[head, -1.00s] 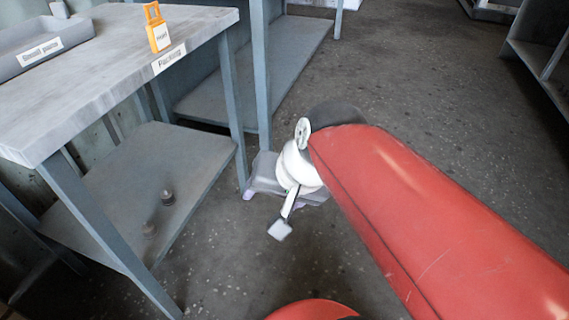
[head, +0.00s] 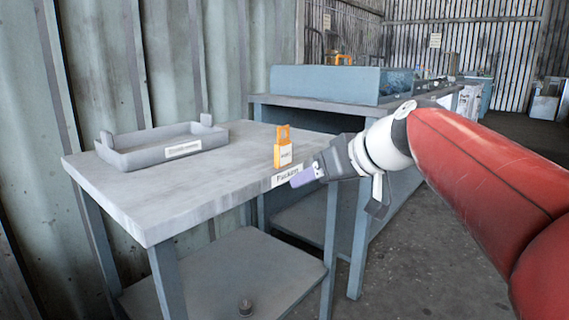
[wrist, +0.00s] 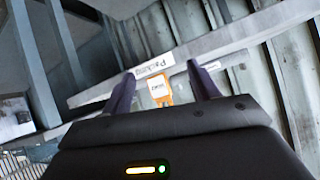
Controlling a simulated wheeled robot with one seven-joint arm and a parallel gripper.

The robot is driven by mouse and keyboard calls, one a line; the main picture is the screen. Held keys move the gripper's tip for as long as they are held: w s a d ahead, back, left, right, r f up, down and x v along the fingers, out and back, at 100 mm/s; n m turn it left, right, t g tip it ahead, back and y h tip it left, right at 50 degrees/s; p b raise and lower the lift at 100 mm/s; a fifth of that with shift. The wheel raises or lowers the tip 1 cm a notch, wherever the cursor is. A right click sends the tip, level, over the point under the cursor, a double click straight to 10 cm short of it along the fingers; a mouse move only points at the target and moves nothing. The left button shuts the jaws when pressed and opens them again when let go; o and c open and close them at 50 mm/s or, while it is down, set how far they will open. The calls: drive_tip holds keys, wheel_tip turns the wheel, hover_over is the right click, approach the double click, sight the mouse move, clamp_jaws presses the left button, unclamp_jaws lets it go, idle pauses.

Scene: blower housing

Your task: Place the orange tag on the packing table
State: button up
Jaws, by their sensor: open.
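The orange tag (head: 283,150) with a white label stands upright on the packing table (head: 150,205), near its right edge above the "Packing" label. In the wrist view the tag (wrist: 158,92) shows between the two fingers, beyond their tips. My gripper (head: 307,176) is open and empty. It is held at about table-top height, just off the table's right edge, and in the head view it appears right of the tag and apart from it. The wrist view shows both dark purple fingers (wrist: 162,85) spread apart.
A grey tray (head: 165,148) with a label lies on the left of the table top. A second bench with a blue-grey bin (head: 335,84) stands behind. Corrugated walls close the left side; floor is open at right.

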sight(283, 146)
drive_tip(key=w+a+r+n+y, duration=0.3)
drive_tip(key=w+r+n+y, duration=0.1)
drive_tip(key=w+r, duration=0.35)
drive_tip(key=shift+t, duration=0.5)
drive_tip(key=x, duration=0.5)
drive_tip(key=w+d+x, duration=0.1)
drive_tip(key=x, duration=0.2)
drive_tip(key=shift+w+f, duration=0.15)
drive_tip(key=shift+f, duration=0.05)
drive_tip(key=c, duration=1.1)
drive_tip(key=shift+r, duration=0.15)
